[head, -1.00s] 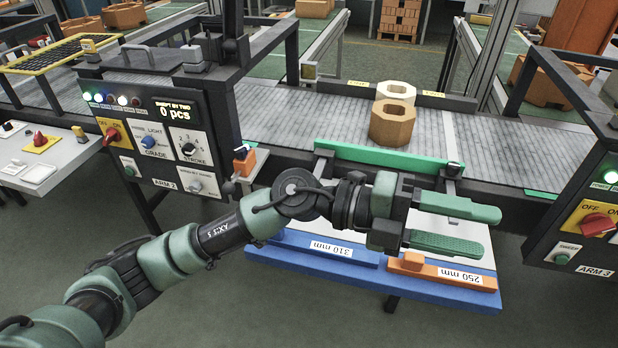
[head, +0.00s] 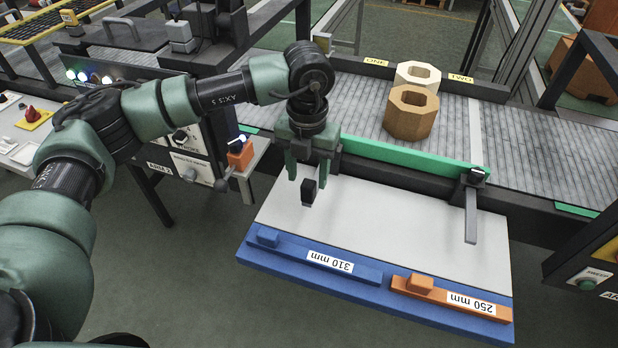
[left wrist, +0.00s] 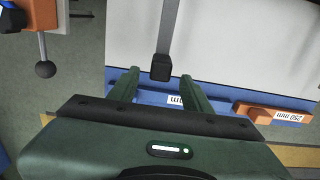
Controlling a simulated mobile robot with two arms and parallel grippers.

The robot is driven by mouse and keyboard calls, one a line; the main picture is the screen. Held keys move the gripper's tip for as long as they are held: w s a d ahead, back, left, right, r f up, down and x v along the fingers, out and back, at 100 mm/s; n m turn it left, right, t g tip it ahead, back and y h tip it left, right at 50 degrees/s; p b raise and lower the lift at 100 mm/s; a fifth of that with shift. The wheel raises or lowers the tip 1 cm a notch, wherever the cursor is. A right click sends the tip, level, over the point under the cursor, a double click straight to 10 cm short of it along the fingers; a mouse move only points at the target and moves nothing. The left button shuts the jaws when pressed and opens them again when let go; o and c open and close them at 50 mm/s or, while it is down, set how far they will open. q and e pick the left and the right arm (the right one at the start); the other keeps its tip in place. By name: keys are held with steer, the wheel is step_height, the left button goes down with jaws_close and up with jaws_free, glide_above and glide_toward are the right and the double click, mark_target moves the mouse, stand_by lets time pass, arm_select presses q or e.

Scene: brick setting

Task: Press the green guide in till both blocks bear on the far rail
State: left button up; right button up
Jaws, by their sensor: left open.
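The green guide (head: 415,157) lies along the near side of the grey conveyor. A brown octagonal block (head: 409,118) with a hole stands behind it on the slats. A pale block (head: 418,74) stands behind the brown one, by the far rail (head: 462,87); I cannot tell whether they touch it or each other. My left gripper (head: 308,179) points down, open and empty, above the left of the white shelf. A black knob (head: 309,191) is below and between its fingers; in the left wrist view the knob (left wrist: 161,68) ends a grey bar (left wrist: 168,28).
A blue 310 mm bar (head: 300,256) and an orange 250 mm bar (head: 455,296) lie along the white shelf's (head: 390,215) near edge. A second grey bar (head: 471,215) extends over its right side. A control panel with a ball lever (head: 221,185) stands left.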

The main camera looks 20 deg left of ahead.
mark_target(309, 183)
arm_select(q)
steer(key=f, duration=0.2)
steer(key=shift+w+f, duration=0.2)
steer(key=shift+f, duration=0.6)
jaws_close()
arm_select(e)
steer(key=shift+w+a+r, duration=0.1)
steer(key=shift+w+r, duration=0.25)
steer(key=shift+w, duration=0.45)
steer(key=shift+w, duration=0.25)
